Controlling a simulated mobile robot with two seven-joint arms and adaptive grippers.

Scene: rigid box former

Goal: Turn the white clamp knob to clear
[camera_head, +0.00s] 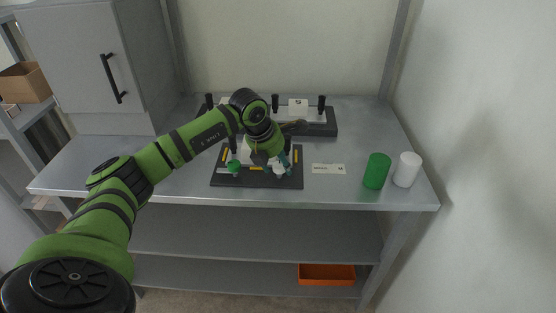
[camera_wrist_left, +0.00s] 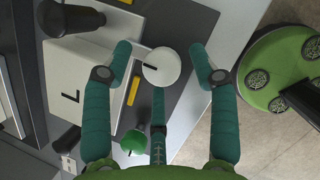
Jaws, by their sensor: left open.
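The white clamp knob (camera_wrist_left: 161,67) is a round disc with a dark line on its face pointing left in the left wrist view. It also shows small in the head view (camera_head: 279,170), at the front right of a black base plate (camera_head: 256,182). My left gripper (camera_wrist_left: 160,50) is open, with teal fingers on both sides of the white knob and a third finger below it; whether they touch it I cannot tell. A green knob (camera_wrist_left: 133,142) sits on the same plate, also seen in the head view (camera_head: 234,167). My right gripper is not in view.
A white block marked L (camera_wrist_left: 92,85) stands beside the knobs, with black posts (camera_wrist_left: 72,17) near it. A second black fixture (camera_head: 318,127) is behind. An orange bin (camera_head: 326,274) is below.

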